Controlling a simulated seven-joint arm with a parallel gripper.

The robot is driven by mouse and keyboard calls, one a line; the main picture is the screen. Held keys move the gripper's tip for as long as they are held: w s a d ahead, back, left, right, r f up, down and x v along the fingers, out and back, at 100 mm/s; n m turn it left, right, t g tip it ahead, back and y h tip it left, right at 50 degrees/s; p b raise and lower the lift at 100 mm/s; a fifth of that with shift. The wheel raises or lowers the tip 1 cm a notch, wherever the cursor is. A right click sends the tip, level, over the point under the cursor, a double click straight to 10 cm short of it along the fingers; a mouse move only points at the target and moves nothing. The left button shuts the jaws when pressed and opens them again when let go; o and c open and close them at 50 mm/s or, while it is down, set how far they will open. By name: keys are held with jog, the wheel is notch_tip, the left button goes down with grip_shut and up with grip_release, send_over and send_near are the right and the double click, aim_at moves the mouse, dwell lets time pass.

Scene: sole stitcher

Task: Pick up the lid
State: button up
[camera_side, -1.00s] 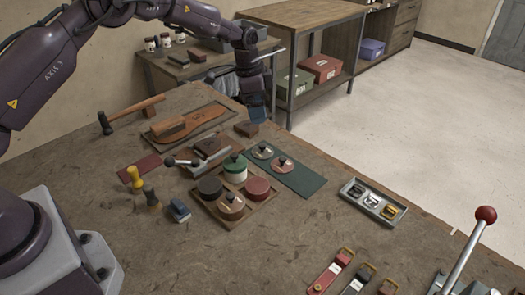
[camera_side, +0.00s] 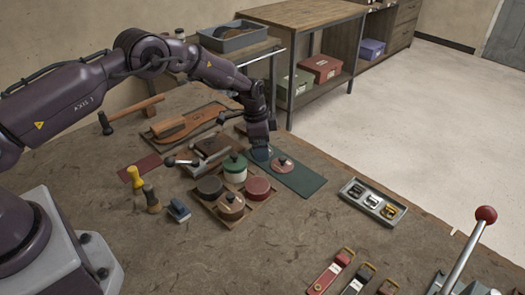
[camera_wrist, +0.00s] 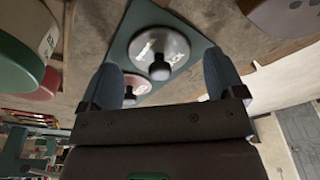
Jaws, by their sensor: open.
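Two round lids with dark knobs lie on a dark green mat (camera_side: 305,183). The pinkish lid (camera_side: 283,165) is clear in the side view and shows partly in the wrist view (camera_wrist: 136,86). In the wrist view, my gripper's (camera_wrist: 163,64) two blue fingers are open. The greyish lid's black knob appears in the gap between them. The fingers look apart from the knob; their exact height is unclear.
A metal tray with buckles (camera_side: 347,192) lies to the right. Bare bench lies in front.

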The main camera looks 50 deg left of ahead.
jog(key=shift+f, duration=0.4)
jog(key=shift+c, duration=0.4)
jog(key=c, duration=1.1)
grip_shut()
